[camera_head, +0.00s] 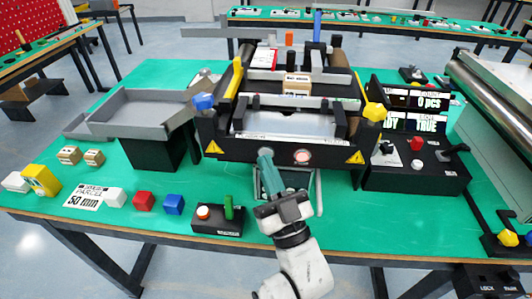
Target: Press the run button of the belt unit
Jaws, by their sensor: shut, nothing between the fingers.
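The belt unit (232,147) is a black machine in the middle of the green table, with yellow warning triangles on its front. Its front panel has two round buttons: a pale one (265,152) at left and a reddish, lit-looking one (302,156) at right. I cannot read which is the run button. My gripper (265,163) is shut and empty, with its teal fingers pointing up at the panel. The fingertips overlap the lower edge of the pale button in the picture; I cannot tell if they touch it.
A small black box (218,220) with an orange-red button and green lever stands left of my gripper. A grey tray (135,105) stands at left. A control box with displays (415,178) stands at right. Red and blue cubes and small parcels lie along the front left.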

